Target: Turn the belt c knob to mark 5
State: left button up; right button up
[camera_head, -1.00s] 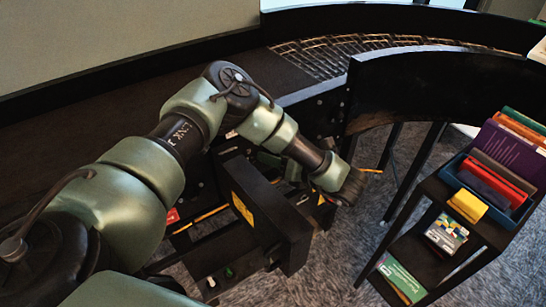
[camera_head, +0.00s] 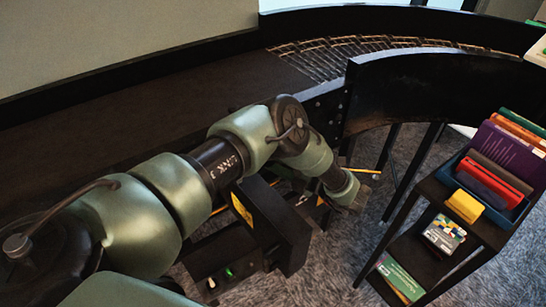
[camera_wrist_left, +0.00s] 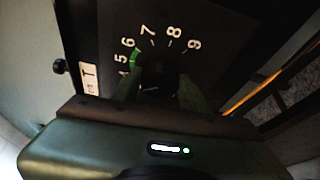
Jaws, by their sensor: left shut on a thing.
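In the left wrist view a dark knob (camera_wrist_left: 158,68) sits at the centre of a black dial face (camera_wrist_left: 200,25). White numbers from 5 to 9 are readable around it, and a lower number is partly hidden. My left gripper (camera_wrist_left: 160,88) is shut on the knob, with one finger on each side. The knob's pointer cannot be made out. In the head view my left gripper (camera_head: 347,193) is beyond the black box, and the knob is hidden there. My right gripper is not in view.
A black box (camera_head: 275,230) with a yellow label stands close under my left forearm. A small panel (camera_head: 225,275) with a green light is below it. A shelf cart (camera_head: 440,195) with books and a blue bin stands right. The curved conveyor (camera_head: 350,45) runs behind.

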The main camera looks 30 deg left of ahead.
pick_arm(q)
jog(key=shift+f+m+y+p, duration=0.1)
jog(key=shift+m+y+p, duration=0.4)
jog(key=shift+m+p, duration=0.75)
jog(key=shift+f+m+y+p, duration=0.1)
jog(key=shift+m+y+p, duration=0.4)
jog(key=shift+m+p, duration=0.7)
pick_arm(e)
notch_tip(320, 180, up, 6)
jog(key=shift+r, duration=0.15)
pick_arm(q)
jog(key=shift+m+t, duration=0.3)
jog(key=shift+m, duration=0.05)
jog(key=o, duration=1.4)
